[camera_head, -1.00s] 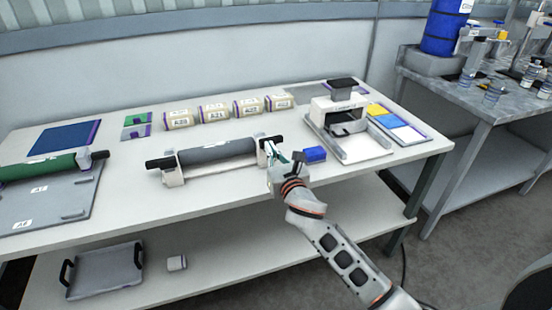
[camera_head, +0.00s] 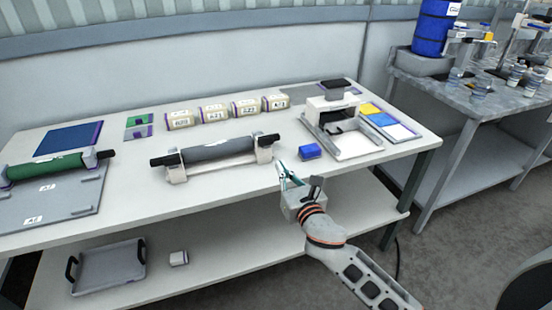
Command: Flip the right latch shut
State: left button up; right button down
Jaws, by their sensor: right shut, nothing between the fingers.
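A grey roll (camera_head: 218,149) with black ends lies across a white stand (camera_head: 225,168) in the middle of the table. The stand has an upright at each end; the right upright (camera_head: 264,150) stands near the roll's right end. The latch there is too small to tell whether it is shut. My right gripper (camera_head: 284,172) is shut and empty. It is apart from the stand, to the right of and below the right upright, near the table's front edge. My left gripper is not in view.
A blue block (camera_head: 310,151) sits just right of the stand, close to my right gripper. A white press-like device (camera_head: 335,118) stands further right. A green roll (camera_head: 46,168) lies at the left. Several labelled packs (camera_head: 212,113) line the back.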

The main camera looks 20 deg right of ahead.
jog(key=shift+s, duration=1.25)
jog(key=s+a+f+m+g+y, duration=0.1)
jog(key=s+f+m+g, duration=0.6)
jog(key=s+f+m, duration=2)
jog(key=m+y, duration=0.1)
jog(key=m, duration=0.4)
jog(key=shift+a, duration=0.35)
